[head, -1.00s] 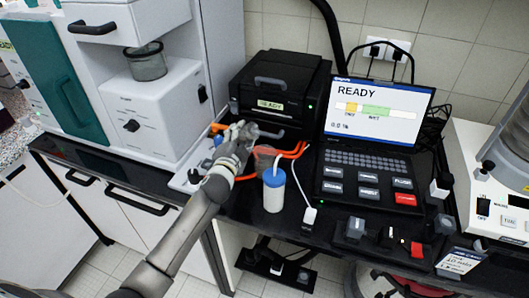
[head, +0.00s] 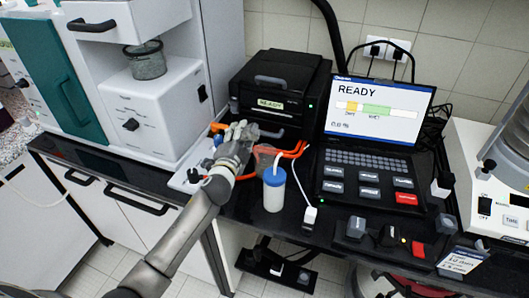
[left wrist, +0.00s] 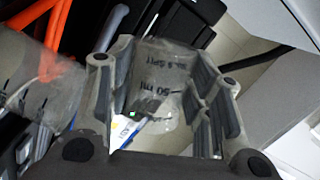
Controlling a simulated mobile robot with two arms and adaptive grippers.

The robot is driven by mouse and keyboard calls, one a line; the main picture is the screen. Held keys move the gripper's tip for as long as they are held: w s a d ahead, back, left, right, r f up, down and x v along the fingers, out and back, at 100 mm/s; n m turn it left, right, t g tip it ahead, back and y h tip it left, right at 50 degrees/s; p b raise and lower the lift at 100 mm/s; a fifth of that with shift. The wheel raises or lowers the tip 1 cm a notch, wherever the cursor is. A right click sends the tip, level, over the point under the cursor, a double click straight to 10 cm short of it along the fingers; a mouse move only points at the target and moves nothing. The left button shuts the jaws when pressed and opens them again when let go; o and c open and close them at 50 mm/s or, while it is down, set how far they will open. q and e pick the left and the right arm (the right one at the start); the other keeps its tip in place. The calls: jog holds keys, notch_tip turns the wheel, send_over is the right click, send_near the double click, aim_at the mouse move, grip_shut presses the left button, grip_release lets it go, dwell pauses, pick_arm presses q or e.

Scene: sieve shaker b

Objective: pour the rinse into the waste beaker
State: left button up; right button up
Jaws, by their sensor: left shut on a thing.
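My left gripper (head: 240,132) is over the bench in front of the black box unit. In the left wrist view its fingers (left wrist: 165,100) are shut on a clear beaker with a 50 ml mark (left wrist: 168,75). I cannot tell how much liquid is in it. A second translucent vessel with dark marks (left wrist: 35,85) lies close beside the gripper at the left of that view. In the head view a greyish clear beaker (head: 264,157) stands behind the blue-lidded bottle, just right of my gripper and partly hidden. I cannot tell for sure which vessel is the waste beaker.
The white bottle with a blue lid (head: 274,190) stands near the bench's front edge. Orange tubing (head: 293,152) runs behind it. The black box unit (head: 280,93) is behind, a laptop reading READY (head: 372,140) is to the right, and a white machine (head: 165,115) is to the left.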

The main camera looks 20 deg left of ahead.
pick_arm(q)
jog(key=shift+w+f+m, duration=0.25)
jog(key=shift+m, duration=0.05)
jog(key=shift+s+d+r, duration=0.1)
jog(key=shift+s+r, duration=0.05)
jog(key=shift+s, duration=0.05)
jog(key=shift+w+d+m, duration=0.1)
jog(key=shift+w+m, duration=0.1)
jog(key=shift+m, duration=0.1)
jog(key=shift+s+d+r, duration=0.1)
jog(key=shift+s, duration=0.1)
jog(key=shift+b, duration=0.3)
jog(key=shift+w+d+m, duration=0.15)
jog(key=shift+w+m, duration=0.05)
jog(key=shift+m, duration=0.1)
